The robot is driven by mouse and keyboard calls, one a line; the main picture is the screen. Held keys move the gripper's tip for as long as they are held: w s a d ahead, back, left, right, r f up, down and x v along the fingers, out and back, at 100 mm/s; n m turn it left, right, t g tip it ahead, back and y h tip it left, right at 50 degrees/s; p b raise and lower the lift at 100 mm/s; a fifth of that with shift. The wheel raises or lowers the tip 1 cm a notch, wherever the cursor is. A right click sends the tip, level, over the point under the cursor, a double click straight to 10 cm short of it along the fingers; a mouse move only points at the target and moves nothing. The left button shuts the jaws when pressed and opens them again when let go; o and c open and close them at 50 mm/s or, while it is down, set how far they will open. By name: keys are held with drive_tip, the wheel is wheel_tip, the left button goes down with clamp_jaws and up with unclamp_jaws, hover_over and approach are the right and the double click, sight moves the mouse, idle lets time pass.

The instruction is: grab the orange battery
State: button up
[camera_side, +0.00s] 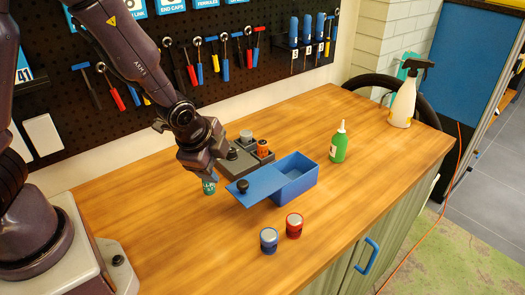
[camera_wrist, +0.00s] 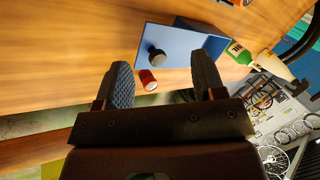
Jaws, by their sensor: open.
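A small orange part at the top edge of the wrist view (camera_wrist: 243,2) may be the same battery, but I cannot tell. In the side view the fingers are hard to make out.
A blue box (camera_side: 303,181) has its black-knobbed lid (camera_side: 242,190) slid out left. A green bottle (camera_side: 339,143) is right. The front-left table is clear.

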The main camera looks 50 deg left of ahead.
drive_tip(key=w+a+f+m+t+y, duration=0.2)
drive_tip(key=a+f+m+y, duration=0.15)
drive_tip(key=f+m, duration=0.3)
drive_tip(key=m+t, duration=0.6)
drive_tip(key=m, duration=0.8)
approach(260, 145)
drive_tip(key=x, duration=0.5)
drive_tip(key=shift+s+d+f, duration=0.1)
drive_tip(key=shift+f, duration=0.1)
drive_tip(key=shift+x, duration=2.6)
drive_tip(key=shift+r, duration=0.15)
drive_tip(key=c, duration=1)
drive_tip(key=shift+n+h, duration=0.25)
